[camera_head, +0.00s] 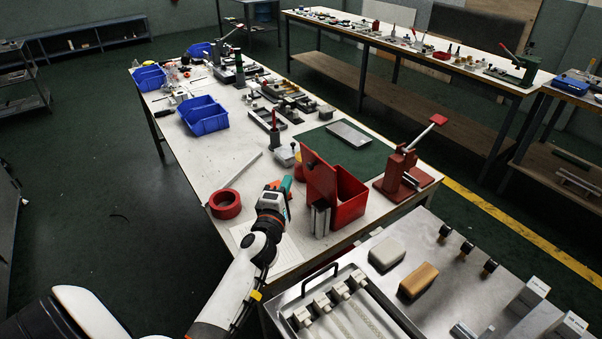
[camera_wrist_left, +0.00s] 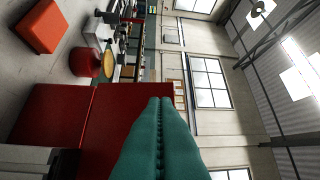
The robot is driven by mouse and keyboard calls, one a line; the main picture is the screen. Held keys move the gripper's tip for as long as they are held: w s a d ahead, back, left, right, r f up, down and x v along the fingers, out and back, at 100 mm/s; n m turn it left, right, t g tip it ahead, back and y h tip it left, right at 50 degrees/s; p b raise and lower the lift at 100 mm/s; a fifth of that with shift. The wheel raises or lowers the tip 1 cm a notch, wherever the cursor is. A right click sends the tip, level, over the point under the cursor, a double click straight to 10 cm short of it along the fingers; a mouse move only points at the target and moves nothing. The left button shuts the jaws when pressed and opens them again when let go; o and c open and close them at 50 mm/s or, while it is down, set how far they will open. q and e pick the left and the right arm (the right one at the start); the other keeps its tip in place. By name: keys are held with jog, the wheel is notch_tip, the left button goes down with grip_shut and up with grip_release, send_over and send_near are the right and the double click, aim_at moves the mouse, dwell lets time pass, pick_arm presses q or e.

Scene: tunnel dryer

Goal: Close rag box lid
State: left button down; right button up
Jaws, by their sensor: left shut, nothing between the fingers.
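The rag box (camera_head: 352,200) is a red open box on the near end of the white workbench. Its red lid (camera_head: 319,178) stands raised, roughly upright, along the box's left side. My left gripper (camera_head: 287,184), with teal fingers, is just left of the lid. In the left wrist view the shut fingers (camera_wrist_left: 160,115) lie in front of a large dark red panel (camera_wrist_left: 105,112), which looks like the lid. I cannot tell whether they touch it. The fingers hold nothing. The inside of the box is mostly hidden by the lid. My right gripper is not in view.
A red tape roll (camera_head: 225,204) lies left of my gripper. A red lever press (camera_head: 402,172) stands right of the box, and a green mat (camera_head: 347,150) lies behind. Metal blocks (camera_head: 320,218) stand against the box's front. A steel machine top (camera_head: 450,285) fills the near right.

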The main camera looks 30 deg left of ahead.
pick_arm(q)
jog(key=w, duration=0.1)
jog(key=w+d, duration=0.1)
jog(key=w, duration=0.2)
jog(key=shift+w+d+r, duration=0.25)
jog(key=shift+w, duration=0.05)
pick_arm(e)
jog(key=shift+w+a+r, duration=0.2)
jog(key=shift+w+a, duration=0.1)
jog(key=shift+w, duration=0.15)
pick_arm(q)
jog(key=shift+r, duration=0.1)
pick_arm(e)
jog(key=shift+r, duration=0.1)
